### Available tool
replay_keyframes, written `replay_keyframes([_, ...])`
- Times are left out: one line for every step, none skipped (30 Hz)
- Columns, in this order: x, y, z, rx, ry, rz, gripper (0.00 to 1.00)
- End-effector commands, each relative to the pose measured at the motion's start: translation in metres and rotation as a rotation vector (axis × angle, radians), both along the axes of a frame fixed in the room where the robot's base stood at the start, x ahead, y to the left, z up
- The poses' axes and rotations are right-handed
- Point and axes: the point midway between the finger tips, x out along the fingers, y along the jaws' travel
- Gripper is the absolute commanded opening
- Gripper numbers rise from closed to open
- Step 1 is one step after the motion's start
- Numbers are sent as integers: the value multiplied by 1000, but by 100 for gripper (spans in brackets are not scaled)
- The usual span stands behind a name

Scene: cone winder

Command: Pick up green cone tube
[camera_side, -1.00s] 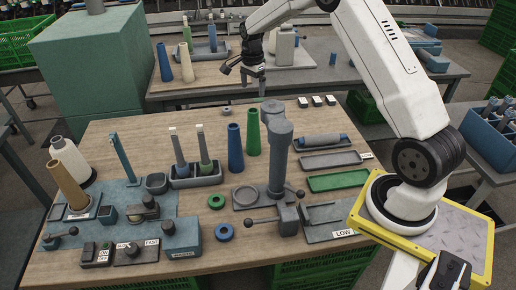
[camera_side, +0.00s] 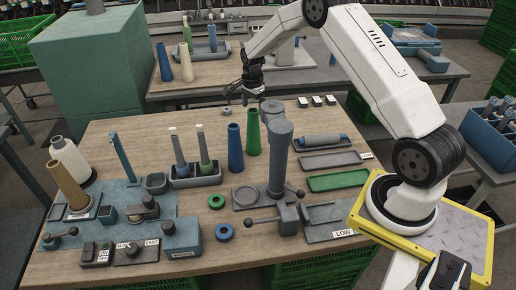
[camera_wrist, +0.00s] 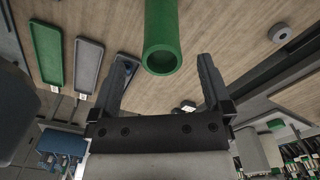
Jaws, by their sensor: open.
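The green cone tube (camera_side: 253,132) stands upright on the wooden table, right of a blue cone tube (camera_side: 235,148) and just left of a grey post. In the wrist view the green cone tube (camera_wrist: 161,38) shows at top centre, its open round end facing the camera. My gripper (camera_side: 249,98) is above and a little beyond the tube in the side view. In the wrist view its two fingers (camera_wrist: 165,78) are spread apart, with the tube's near end between and beyond the tips. The gripper is open and empty, apart from the tube.
A grey post (camera_side: 278,150) with a clamp stands close right of the green tube. A grey holder (camera_side: 196,177) with two thin tubes is to the left. Grey and green trays (camera_side: 338,181) lie to the right. Several small white-topped blocks (camera_side: 317,101) sit behind.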

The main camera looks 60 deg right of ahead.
Motion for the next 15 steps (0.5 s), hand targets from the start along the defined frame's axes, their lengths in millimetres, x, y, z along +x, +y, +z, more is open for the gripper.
replay_keyframes([0, 0, 0, 0, 0, 0, 100])
replay_keyframes([0, 0, -1, 0, 0, 0, 100])
replay_keyframes([0, 0, -2, 0, 0, 0, 100])
replay_keyframes([0, 0, -3, 0, 0, 0, 100])
replay_keyframes([0, 0, -5, 0, 0, 0, 100])
replay_keyframes([0, -1, -8, 0, 0, 0, 100])
replay_keyframes([0, -1, -10, 0, 0, 0, 100])
replay_keyframes([1, -1, -14, 0, 0, 0, 100])
replay_keyframes([1, -1, -18, 0, 1, 0, 100])
replay_keyframes([1, -2, -21, 0, 1, 0, 100])
replay_keyframes([1, -2, -25, 0, 1, 0, 100])
replay_keyframes([1, -2, -30, 1, 2, 0, 100])
replay_keyframes([1, -2, -33, 0, 2, 0, 100])
replay_keyframes([1, -2, -36, 0, 1, 0, 100])
replay_keyframes([1, -2, -41, 0, 0, 0, 100])
